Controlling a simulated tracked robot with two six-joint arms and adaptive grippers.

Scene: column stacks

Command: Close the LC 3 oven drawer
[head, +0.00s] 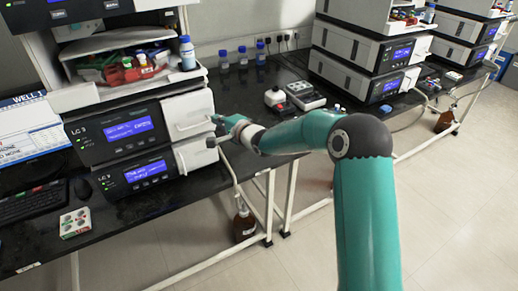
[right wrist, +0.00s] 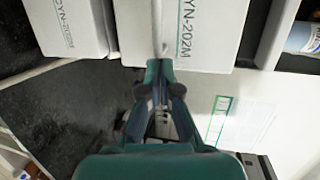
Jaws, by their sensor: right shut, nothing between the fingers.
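The LC 3 unit (head: 110,133) is a dark-fronted module with a blue screen, at the left of the head view. At its right end is a white drawer front (head: 186,108) with a handle; I cannot tell how far it stands out. My right gripper (head: 213,131) is shut and empty, at the right edge of this front. My left gripper is not in view.
A second module (head: 150,175) with a similar white front (head: 195,152) sits below LC 3. A shelf above holds a red item (head: 130,74) and a bottle (head: 187,53). A brown bottle (head: 244,222) stands under the black bench (head: 232,100). Open floor lies to the right.

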